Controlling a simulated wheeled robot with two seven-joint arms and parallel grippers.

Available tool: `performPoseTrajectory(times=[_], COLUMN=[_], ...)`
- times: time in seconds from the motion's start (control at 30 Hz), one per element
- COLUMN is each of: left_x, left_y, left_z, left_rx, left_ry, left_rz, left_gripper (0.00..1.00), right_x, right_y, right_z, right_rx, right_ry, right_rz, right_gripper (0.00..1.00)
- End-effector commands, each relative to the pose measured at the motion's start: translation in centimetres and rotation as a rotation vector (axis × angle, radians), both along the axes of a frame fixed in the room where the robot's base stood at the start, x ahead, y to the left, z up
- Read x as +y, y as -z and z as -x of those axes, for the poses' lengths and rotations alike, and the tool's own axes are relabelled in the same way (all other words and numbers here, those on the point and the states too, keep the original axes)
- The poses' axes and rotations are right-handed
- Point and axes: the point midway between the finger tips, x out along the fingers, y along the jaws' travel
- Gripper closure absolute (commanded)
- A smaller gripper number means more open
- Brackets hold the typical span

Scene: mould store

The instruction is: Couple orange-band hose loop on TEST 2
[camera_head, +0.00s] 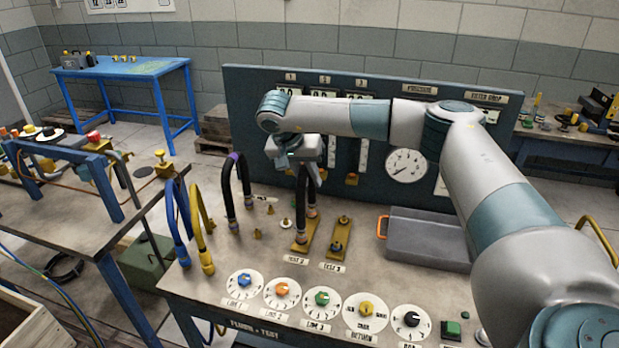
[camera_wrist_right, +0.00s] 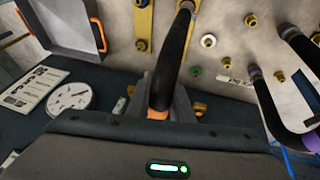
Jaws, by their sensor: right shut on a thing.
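My right gripper (camera_head: 304,172) reaches in from the right and is shut on the top of a black hose loop (camera_head: 302,198). In the wrist view the hose (camera_wrist_right: 176,58) runs up from between the fingers, and its orange band (camera_wrist_right: 157,113) shows at the jaws. The loop hangs upright, with its end fittings down at the brass TEST 2 plate (camera_head: 306,244). I cannot tell whether these ends are seated on its ports. The TEST 3 plate (camera_head: 342,231) stands just to the right with no hose on it. My left gripper is out of view.
A purple-band black hose (camera_head: 229,190), a blue hose (camera_head: 177,222) and a yellow hose (camera_head: 197,232) stand to the left. Coloured knobs on dials (camera_head: 322,298) line the bench front. A grey tray (camera_head: 428,242) lies right, under my arm. The gauge panel (camera_head: 258,105) rises behind.

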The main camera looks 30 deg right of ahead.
Motion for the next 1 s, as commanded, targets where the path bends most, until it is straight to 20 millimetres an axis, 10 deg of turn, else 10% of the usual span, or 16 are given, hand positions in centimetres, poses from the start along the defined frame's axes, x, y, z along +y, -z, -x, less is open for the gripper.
performPoseTrajectory(times=[0.03,0.07,0.13,0.87,1.0], left_x=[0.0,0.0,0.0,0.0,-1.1], left_y=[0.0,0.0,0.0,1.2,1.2], left_z=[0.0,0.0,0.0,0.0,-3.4], left_rx=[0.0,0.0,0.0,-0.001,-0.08], left_ry=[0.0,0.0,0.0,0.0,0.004], left_rz=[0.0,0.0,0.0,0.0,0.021], left_gripper=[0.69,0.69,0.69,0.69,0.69], right_x=[0.0,0.0,0.0,1.5,2.5], right_y=[-0.1,-0.1,-0.1,-3.0,-5.1], right_z=[-0.1,-0.1,-0.1,0.2,0.5], right_rx=[-0.004,-0.004,-0.004,-0.004,-0.006], right_ry=[-0.001,-0.001,-0.001,-0.002,-0.002], right_rz=[0.0,0.0,0.0,-0.001,-0.001], right_gripper=[1.0,0.76,0.59,0.58,0.58])
